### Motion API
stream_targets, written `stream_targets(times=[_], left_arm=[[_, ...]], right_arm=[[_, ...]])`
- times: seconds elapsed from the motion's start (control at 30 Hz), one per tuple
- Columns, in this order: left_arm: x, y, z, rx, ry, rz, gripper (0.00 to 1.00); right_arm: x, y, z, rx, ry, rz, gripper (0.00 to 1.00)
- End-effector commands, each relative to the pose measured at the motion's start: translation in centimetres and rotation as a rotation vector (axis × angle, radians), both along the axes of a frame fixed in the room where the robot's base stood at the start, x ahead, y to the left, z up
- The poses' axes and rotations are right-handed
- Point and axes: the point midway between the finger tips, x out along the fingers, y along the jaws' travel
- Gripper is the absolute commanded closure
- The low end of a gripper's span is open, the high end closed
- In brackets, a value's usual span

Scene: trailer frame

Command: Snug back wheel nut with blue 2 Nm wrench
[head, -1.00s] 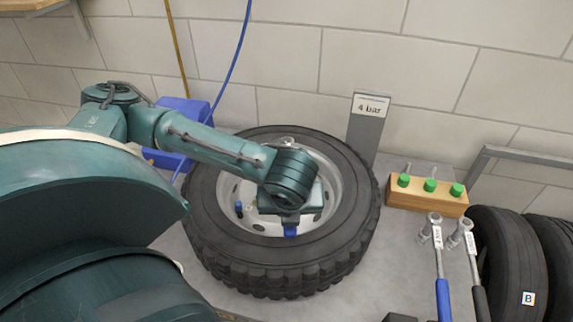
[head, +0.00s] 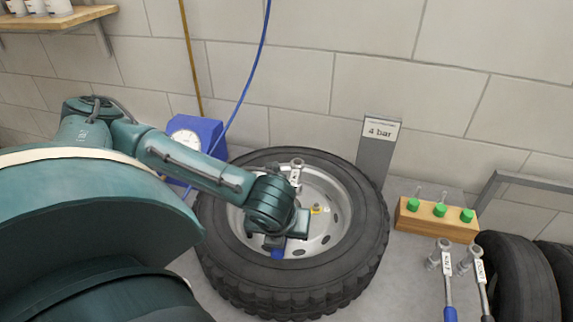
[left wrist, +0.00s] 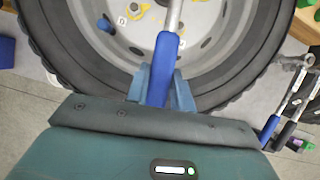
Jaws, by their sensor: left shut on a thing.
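My left gripper (head: 280,240) is shut on the blue handle of a wrench (head: 277,253) over the front part of the wheel. In the left wrist view the blue handle (left wrist: 166,58) sits between the two fingers (left wrist: 160,88), its metal shaft running away from me. The wrench's metal head (head: 297,164) shows at the back of the pale rim (head: 335,190); my arm hides part of the shaft. The back nut is not distinguishable under the head. Yellow markers (left wrist: 140,12) show on the rim. The wheel's black tyre (head: 370,225) lies flat. My right gripper is not in view.
A wooden block with green-topped pieces (head: 437,222), a "4 bar" sign (head: 377,150) and a blue gauge box (head: 200,130) stand near the wall. Tyres (head: 515,280) stand at right.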

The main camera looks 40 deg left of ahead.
Motion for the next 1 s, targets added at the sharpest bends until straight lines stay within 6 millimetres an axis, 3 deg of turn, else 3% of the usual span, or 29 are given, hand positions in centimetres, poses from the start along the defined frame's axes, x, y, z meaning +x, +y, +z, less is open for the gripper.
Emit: stream_targets(times=[0.43, 1.0], left_arm=[[-0.2, 0.1, 0.0, 0.000, 0.004, -0.014, 1.00], [-1.2, 1.9, 0.1, 0.000, 0.003, -0.108, 1.00]], right_arm=[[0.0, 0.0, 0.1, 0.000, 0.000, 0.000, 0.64], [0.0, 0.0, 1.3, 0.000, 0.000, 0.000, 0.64]])
